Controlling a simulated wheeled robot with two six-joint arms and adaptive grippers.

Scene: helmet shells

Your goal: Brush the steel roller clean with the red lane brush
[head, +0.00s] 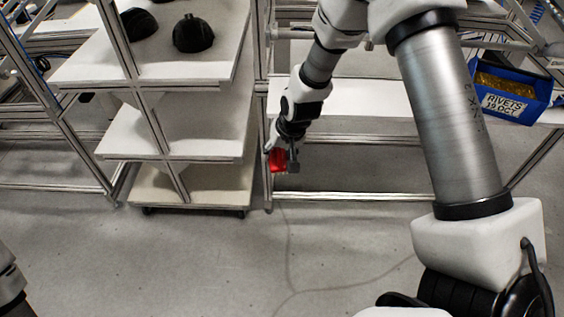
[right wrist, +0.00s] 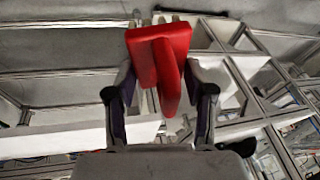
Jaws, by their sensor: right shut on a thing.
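The red lane brush (head: 277,160) is held by my right gripper (head: 287,158), in front of the workbench frame and right of the shelf cart. In the right wrist view the brush (right wrist: 172,65) sits between the two fingers of the gripper (right wrist: 163,88), with a broad red block on top and a narrower red part hanging down. The fingers are shut on it. I cannot pick out the steel roller with certainty in either view. My left gripper is not in view.
A white shelf cart (head: 185,142) stands left of the brush, with dark helmet shells (head: 193,34) on its top shelf. A blue bin of rivets (head: 510,88) is at the upper right. A metal rail (head: 350,197) runs low behind the gripper. The floor in front is clear.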

